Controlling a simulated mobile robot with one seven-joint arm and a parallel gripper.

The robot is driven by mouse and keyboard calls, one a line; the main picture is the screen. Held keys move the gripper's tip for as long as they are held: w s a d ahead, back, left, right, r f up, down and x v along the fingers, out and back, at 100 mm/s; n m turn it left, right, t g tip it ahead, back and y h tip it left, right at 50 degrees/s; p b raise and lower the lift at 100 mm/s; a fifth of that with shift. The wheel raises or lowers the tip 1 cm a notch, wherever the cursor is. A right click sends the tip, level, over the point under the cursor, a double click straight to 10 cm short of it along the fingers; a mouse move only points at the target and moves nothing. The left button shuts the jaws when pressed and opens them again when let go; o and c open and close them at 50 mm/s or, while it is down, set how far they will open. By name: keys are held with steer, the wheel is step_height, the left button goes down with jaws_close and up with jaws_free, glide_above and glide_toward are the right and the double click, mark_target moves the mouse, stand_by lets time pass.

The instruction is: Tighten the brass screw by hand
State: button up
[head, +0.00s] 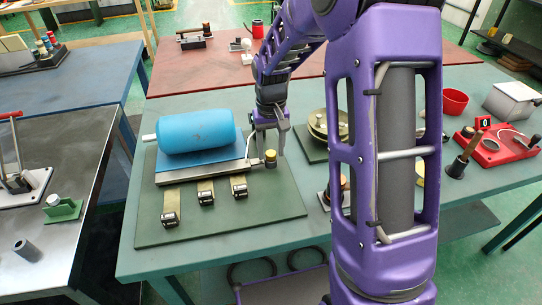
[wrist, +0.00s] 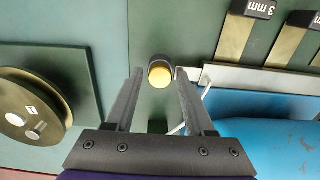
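The brass screw (head: 270,158) has a round yellow head on a dark body. It stands on the green board (head: 287,195) near the right end of the metal bar. In the wrist view the screw head (wrist: 160,76) shows between the tips of my gripper (wrist: 158,72), with a gap on each side. My gripper (head: 269,138) points down just above the screw, open and empty. I cannot tell how far the tips are above the head.
A blue cylinder (head: 195,132) lies behind the metal bar (head: 205,172), left of my gripper. Several brass strips with black tags, one reading 3 mm (wrist: 253,9), lie in front. A brass flywheel (wrist: 30,110) stands on a plate to the right in the head view.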

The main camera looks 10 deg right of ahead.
jaws_close()
steer(key=m, duration=0.5)
steer(key=m, duration=0.5)
stand_by(0.4)
steer(key=m+p, duration=0.1)
steer(key=m, duration=0.1)
steer(key=shift+r+m, duration=0.1)
steer(key=shift+m, duration=0.3)
steer(key=shift+m+p, duration=0.45)
steer(key=shift+m, duration=0.75)
